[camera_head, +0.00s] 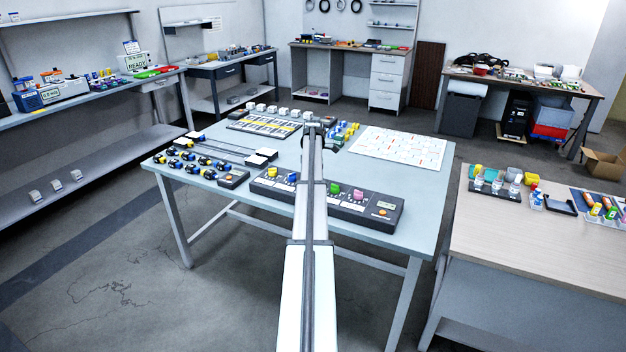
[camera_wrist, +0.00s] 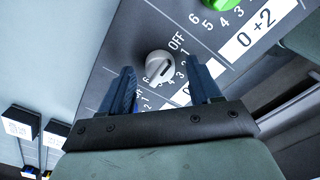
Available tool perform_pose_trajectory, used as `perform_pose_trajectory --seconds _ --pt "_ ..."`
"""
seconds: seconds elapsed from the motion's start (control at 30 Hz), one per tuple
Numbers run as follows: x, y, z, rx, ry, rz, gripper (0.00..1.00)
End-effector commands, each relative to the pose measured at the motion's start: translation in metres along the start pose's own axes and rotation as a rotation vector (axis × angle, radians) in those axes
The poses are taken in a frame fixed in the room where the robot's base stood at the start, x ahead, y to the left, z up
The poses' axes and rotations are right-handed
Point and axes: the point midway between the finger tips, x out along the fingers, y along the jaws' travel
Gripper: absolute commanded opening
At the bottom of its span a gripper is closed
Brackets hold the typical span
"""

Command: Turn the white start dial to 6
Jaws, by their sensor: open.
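The white start dial (camera_wrist: 159,68) sits on a dark grey panel in the wrist view, with OFF printed above it and small numbers around it. A raised grip bar crosses its face; I cannot tell for sure which mark it points to. My gripper (camera_wrist: 160,72) is open, with one blue finger on the dial's left and one on its right. The fingertips are close to the dial, and I cannot tell whether they touch it. In the head view my arm hides the white dial on the control panel (camera_head: 373,216).
A green dial (camera_wrist: 217,3) is at the wrist view's top edge. The head view shows yellow (camera_head: 272,172), blue (camera_head: 292,177) and pink (camera_head: 358,193) dials along the panel. Black-and-yellow items (camera_head: 205,161) lie left; a white sheet (camera_head: 400,148) lies behind right.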

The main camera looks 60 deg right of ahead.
Motion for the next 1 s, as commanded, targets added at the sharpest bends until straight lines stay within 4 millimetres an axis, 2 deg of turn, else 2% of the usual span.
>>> perform_pose_trajectory --seconds 0.13,0.43,1.0 --pt "0.0066 0.0 0.0 0.0 0.0 0.0 0.63" --pt "0.008 0.0001 0.0001 0.0 0.0 0.001 0.63" --pt "0.0079 0.0001 0.0 0.0 0.0 0.001 0.09"
